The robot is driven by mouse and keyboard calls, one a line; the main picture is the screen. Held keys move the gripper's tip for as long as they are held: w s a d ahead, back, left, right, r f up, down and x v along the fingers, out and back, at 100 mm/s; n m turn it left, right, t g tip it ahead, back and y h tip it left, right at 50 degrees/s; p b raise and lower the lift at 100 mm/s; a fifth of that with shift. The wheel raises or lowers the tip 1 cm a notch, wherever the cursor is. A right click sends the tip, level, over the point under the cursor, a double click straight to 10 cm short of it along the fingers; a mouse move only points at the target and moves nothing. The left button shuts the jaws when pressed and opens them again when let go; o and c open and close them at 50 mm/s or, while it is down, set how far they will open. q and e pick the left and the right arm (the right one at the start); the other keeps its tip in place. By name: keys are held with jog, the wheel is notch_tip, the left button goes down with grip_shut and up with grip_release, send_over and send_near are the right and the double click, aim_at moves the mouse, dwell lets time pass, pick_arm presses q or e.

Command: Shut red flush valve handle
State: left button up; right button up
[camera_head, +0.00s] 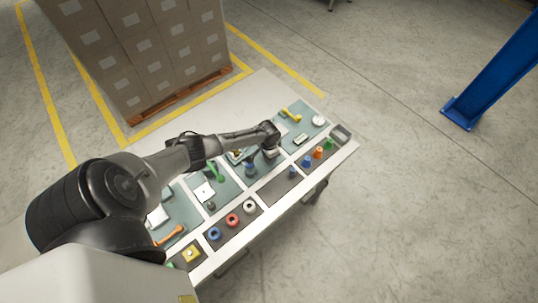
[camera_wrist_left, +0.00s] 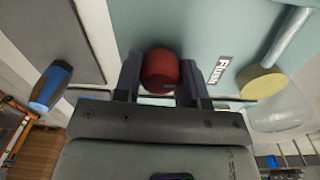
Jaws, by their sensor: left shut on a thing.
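The red flush valve handle (camera_wrist_left: 160,72) is a rounded red knob in the left wrist view, beside a white label reading "Flush" (camera_wrist_left: 220,69) on a pale blue-green panel (camera_wrist_left: 180,22). My left gripper (camera_wrist_left: 160,62) has one finger on each side of the knob and is shut on it. In the head view my left gripper (camera_head: 271,152) is low over the panels on the table, and the red handle is hidden beneath it. How far the handle is turned cannot be told. My right gripper is in neither view.
Near the gripper are a blue-and-black part (camera_wrist_left: 50,86), a yellow disc (camera_wrist_left: 261,82) by a grey pipe (camera_wrist_left: 288,36), and a clear cylinder (camera_wrist_left: 283,111). Coloured rings and knobs, including a red ring (camera_head: 232,220), line the table's front. A box stack (camera_head: 150,50) stands behind.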

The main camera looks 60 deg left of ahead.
pick_arm(q)
jog(key=o, duration=0.9)
jog(key=shift+a+r+p, duration=0.2)
jog(key=shift+r+p, duration=0.35)
jog(key=shift+r, duration=6.35)
